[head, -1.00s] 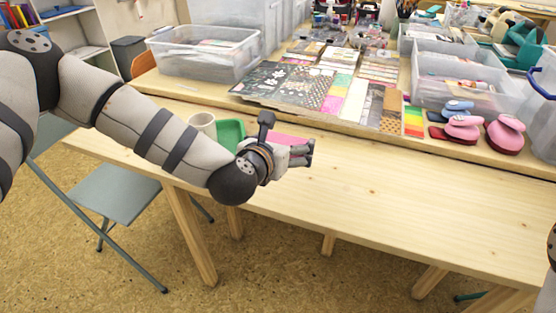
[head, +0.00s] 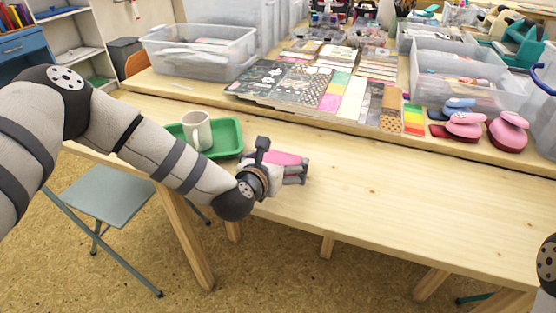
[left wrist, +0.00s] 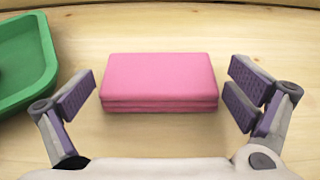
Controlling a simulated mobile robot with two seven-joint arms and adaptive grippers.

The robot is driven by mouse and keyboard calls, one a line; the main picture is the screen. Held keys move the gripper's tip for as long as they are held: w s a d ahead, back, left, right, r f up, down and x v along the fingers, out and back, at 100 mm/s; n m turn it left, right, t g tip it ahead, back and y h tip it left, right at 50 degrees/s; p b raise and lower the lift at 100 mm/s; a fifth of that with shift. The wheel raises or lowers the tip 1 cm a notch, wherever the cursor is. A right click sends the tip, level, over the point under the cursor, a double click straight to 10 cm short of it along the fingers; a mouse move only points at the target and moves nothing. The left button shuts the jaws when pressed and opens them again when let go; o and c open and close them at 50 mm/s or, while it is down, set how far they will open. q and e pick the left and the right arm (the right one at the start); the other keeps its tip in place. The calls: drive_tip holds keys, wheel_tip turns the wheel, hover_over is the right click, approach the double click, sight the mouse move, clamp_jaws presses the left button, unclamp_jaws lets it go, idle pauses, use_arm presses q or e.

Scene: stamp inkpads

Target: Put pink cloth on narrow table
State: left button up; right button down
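The pink cloth (left wrist: 160,80) lies folded flat on the narrow wooden table (head: 400,205). In the left wrist view it sits midway between the spread fingers of my left gripper (left wrist: 165,105), with gaps on both sides. In the head view the cloth (head: 284,158) shows just behind my left gripper (head: 301,173), which covers part of it. My left gripper is open and empty, pointing right in the head view. My right gripper is out of view; only a piece of my right arm shows at the right edge.
A green tray (head: 227,140) with a white mug (head: 197,130) stands left of the cloth; the tray's edge also shows in the left wrist view (left wrist: 30,85). Paper sheets, clear bins and pink punches (head: 465,124) fill the back table. The narrow table's right part is clear.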

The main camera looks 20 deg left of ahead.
use_arm(q)
drive_tip(key=shift+r, duration=0.1)
drive_tip(key=shift+s+r, duration=0.1)
drive_tip(key=shift+r, duration=0.25)
drive_tip(key=p+v, duration=0.1)
drive_tip(key=v, duration=1)
drive_tip(key=shift+s+p, duration=0.4)
drive_tip(key=s+d+f+m+g+h, duration=0.1)
drive_tip(key=s+d+f+m+g, duration=0.25)
drive_tip(key=s+f+m, duration=0.5)
drive_tip(key=s+d+f+m+g+h, duration=0.2)
drive_tip(key=s+f+m+g, duration=0.2)
drive_tip(key=s+f+m, duration=0.4)
drive_tip(key=s+a+f+m+g+y, duration=0.1)
drive_tip(key=s+a+m+g, duration=0.2)
drive_tip(key=s+m, duration=0.3)
drive_tip(key=s+a+f+m+g+y, duration=0.1)
drive_tip(key=s+a+m+g, duration=0.2)
drive_tip(key=s+m, duration=0.3)
drive_tip(key=s+a+f+m+g+y, duration=0.1)
drive_tip(key=s+a+m+g, duration=0.2)
drive_tip(key=s, duration=1.1)
drive_tip(key=a+m, duration=0.1)
drive_tip(key=m, duration=0.2)
drive_tip(key=shift+s+f+m, duration=0.15)
drive_tip(key=shift+f+m, duration=0.2)
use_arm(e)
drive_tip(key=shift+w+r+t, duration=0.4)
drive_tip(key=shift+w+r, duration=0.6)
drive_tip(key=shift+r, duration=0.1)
